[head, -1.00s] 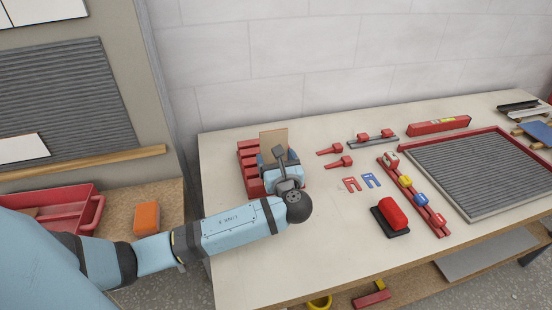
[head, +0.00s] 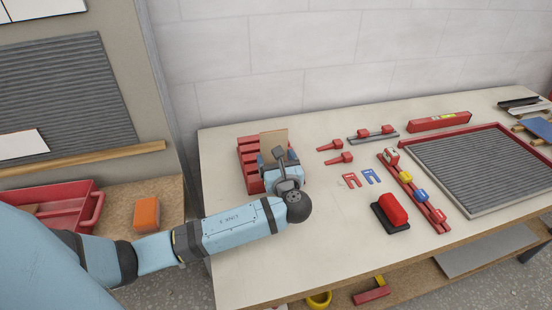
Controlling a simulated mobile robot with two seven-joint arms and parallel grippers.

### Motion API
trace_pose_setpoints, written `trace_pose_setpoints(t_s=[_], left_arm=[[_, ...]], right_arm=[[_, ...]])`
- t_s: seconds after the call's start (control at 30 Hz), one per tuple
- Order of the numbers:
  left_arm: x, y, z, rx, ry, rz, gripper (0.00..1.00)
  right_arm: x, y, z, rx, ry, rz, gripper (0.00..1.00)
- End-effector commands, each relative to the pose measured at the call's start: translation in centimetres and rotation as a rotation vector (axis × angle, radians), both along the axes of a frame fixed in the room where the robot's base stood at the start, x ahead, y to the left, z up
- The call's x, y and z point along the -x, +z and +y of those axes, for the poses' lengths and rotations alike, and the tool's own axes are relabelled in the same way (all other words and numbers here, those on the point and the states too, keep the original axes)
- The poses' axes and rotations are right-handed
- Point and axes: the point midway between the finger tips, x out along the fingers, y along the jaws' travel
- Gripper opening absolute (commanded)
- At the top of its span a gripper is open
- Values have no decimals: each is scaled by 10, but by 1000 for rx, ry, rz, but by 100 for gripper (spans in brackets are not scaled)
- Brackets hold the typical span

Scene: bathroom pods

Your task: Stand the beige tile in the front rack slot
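The beige tile (head: 274,138) stands upright at the right part of the red rack (head: 248,163), just behind my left gripper. Only its upper part shows. My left gripper (head: 267,160) is over the rack's right side, right in front of the tile. Its fingertips are hidden by the wrist, so I cannot see whether they grip the tile. The tile's lower edge and the slot under it are hidden too. My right gripper is not in view.
Red wedges (head: 338,159), red and blue U-shaped pieces (head: 371,176), a red-topped block (head: 392,207) and a rail with coloured knobs (head: 413,190) lie right of my arm. A red-framed ribbed panel (head: 478,165) lies farther right. The table's front is clear.

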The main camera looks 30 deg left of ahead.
Motion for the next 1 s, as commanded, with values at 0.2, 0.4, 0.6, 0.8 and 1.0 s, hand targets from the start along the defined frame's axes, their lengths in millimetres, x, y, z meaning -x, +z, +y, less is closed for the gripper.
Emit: trace_pose_setpoints(t_s=[0.2, 0.4, 0.6, 0.8, 1.0], left_arm=[[0, -3, 0, 0, 0, 0, 50], [0, -6, 0, 1, 0, -1, 50], [0, -9, 0, 1, 0, -1, 50], [0, -12, 0, 1, 0, -1, 50], [0, -15, 0, 1, 0, -1, 50]], right_arm=[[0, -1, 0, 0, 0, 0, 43], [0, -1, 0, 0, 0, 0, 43], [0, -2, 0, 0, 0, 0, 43], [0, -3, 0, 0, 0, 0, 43], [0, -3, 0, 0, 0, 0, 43]])
